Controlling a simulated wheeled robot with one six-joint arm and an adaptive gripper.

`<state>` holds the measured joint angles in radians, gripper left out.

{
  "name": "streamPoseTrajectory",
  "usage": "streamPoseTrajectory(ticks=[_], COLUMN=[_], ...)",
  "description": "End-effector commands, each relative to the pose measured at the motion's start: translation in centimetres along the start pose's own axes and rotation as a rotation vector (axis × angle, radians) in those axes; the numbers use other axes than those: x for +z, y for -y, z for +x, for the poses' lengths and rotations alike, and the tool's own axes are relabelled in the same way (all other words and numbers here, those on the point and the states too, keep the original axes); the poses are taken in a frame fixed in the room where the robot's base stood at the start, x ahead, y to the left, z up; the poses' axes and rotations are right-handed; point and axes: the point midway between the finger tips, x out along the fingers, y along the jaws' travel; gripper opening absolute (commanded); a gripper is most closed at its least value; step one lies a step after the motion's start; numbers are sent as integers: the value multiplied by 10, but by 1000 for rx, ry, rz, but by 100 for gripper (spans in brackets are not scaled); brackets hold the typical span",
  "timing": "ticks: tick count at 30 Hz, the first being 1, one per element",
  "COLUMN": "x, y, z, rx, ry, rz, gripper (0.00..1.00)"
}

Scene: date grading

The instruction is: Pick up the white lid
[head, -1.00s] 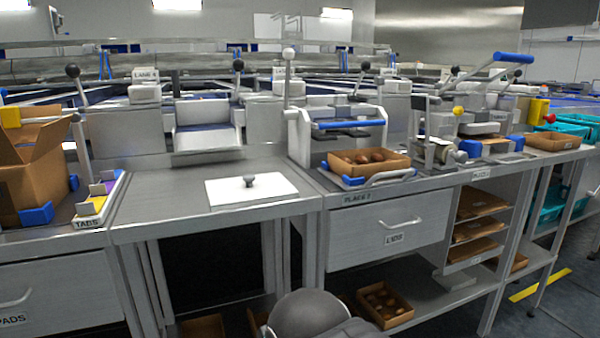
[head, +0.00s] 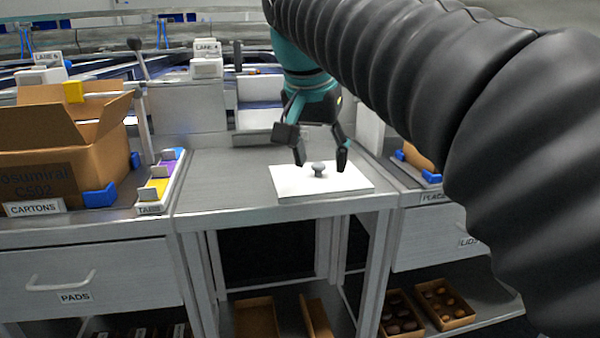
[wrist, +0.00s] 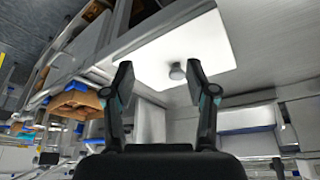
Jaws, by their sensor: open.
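The white lid (head: 292,181) is a flat square plate with a grey knob (head: 318,169) at its middle. It lies flat on the grey metal table in the head view. My gripper (head: 321,168) is open above the lid, with its fingers pointing down on either side of the knob. In the wrist view the lid (wrist: 215,38) shows beyond the fingertips, and the knob (wrist: 177,71) lies between the two open fingers of my gripper (wrist: 160,72). I cannot tell exactly how far the fingertips are above the lid.
An open carton (head: 60,150) and a tray of coloured tabs (head: 160,182) stand to the left. My arm hides much of the right side. The table (head: 215,185) left of the lid is bare. Boxes of dates (head: 440,305) sit on the low shelf.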

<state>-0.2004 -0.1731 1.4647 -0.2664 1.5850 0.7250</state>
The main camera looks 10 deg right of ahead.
Motion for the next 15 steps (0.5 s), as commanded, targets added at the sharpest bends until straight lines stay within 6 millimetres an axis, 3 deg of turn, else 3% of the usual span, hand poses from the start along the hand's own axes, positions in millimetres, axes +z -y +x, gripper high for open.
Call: streamPoseTrajectory(ticks=[1, 6, 12, 15], x=[-13, -36, -47, -48], y=[12, 34, 48, 50], z=[-13, -44, -62, -63], rx=[18, 77, 114, 123], ry=[-1, -7, -15, -16], rz=[43, 199, 317, 342], gripper=[57, 57, 57, 57])
